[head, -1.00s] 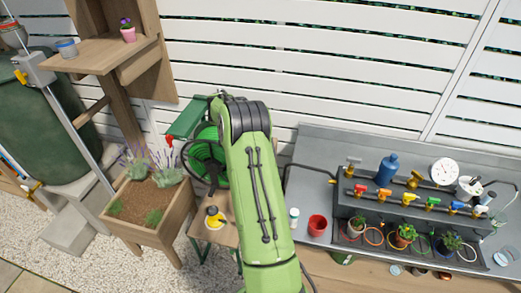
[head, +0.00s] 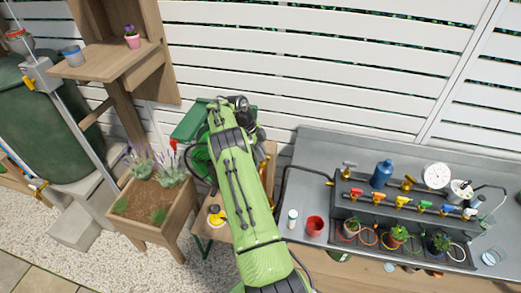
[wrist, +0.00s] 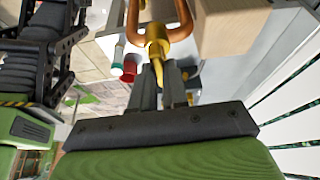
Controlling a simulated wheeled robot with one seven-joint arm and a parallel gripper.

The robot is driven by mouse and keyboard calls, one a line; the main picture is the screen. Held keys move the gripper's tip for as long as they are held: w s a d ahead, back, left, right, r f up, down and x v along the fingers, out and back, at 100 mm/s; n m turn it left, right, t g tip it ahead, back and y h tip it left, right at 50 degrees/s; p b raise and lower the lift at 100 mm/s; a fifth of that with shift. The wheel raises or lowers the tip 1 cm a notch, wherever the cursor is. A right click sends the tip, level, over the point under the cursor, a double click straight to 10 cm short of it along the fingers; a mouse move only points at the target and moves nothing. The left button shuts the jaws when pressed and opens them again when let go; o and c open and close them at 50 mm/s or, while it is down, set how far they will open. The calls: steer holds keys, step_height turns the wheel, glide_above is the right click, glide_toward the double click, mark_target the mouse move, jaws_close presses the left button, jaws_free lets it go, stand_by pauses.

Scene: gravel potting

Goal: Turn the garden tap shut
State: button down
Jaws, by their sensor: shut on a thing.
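The garden tap (wrist: 155,42) shows in the wrist view as a brass body under a curved copper pipe (wrist: 187,14). A yellow tapered part of it reaches down between my fingers. My gripper (wrist: 160,82) is shut on this part, with one dark finger on each side of it. The fingers hide some of the grip, so the exact turn of the handle cannot be told. In the head view, my green arm reaches toward the fence and hides the tap and my fingertips.
A green hose reel (head: 200,160) and wooden planter (head: 151,215) stand left of my arm. To the right, a grey bench (head: 300,175) carries a red cup (head: 314,226), a white bottle (head: 292,218) and a row of coloured valves. The white slatted fence (head: 300,65) stands behind.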

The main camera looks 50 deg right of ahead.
steer(key=shift+m, duration=0.3)
steer(key=c, duration=1.1)
jaws_free()
steer(key=shift+c, duration=0.2)
